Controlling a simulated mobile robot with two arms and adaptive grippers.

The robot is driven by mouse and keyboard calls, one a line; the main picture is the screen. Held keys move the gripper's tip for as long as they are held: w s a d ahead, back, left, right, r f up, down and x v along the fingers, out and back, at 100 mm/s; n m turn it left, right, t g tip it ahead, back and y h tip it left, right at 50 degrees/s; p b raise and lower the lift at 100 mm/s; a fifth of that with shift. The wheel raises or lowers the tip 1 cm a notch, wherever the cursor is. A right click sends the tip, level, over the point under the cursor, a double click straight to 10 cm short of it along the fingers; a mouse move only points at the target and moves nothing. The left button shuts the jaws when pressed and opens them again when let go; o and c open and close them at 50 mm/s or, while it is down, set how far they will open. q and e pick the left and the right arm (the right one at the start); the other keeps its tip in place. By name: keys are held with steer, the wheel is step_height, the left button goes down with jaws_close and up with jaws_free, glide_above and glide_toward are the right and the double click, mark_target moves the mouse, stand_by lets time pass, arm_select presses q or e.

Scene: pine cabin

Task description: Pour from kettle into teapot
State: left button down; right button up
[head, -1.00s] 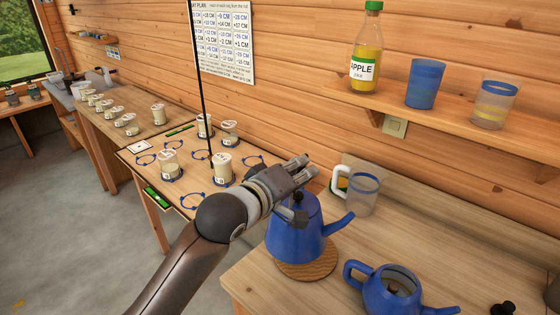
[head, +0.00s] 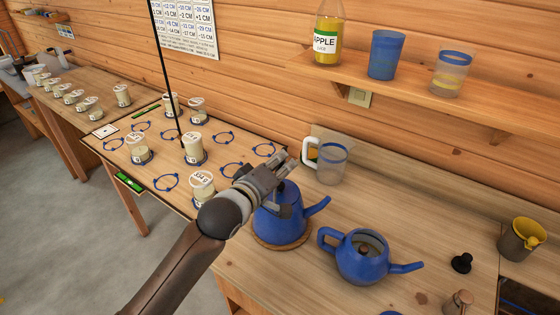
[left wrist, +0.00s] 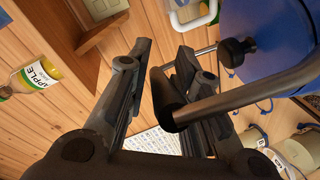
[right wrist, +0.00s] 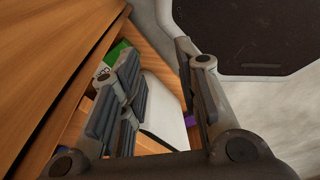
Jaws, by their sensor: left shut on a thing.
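The blue kettle (head: 279,222) stands upright on a round cork trivet (head: 265,243) on the wooden counter. My left gripper (head: 280,178) is at its top, shut on the dark handle. In the left wrist view the handle (left wrist: 258,95) runs between the fingers (left wrist: 165,75), beside the blue kettle body (left wrist: 285,35). The blue teapot (head: 362,266) stands right of the kettle with its top open; its spout points right. A black lid-like knob (head: 461,263) lies to its right. My right gripper (right wrist: 155,70) is open and empty, away from the counter objects.
A clear jug (head: 333,165) stands behind the kettle. A grey cup with yellow inside (head: 521,240) is at the right. A shelf (head: 420,95) with a juice bottle (head: 328,35) and cups hangs above. Candle jars (head: 192,149) stand on the left table.

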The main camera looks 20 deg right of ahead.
arm_select(q)
steer(key=shift+d+r, duration=0.1)
steer(key=shift+r, duration=0.1)
steer(key=c, duration=1.5)
jaws_free()
steer(key=shift+f, duration=0.3)
steer(key=shift+o, duration=1.1)
steer(key=shift+s+r, duration=0.1)
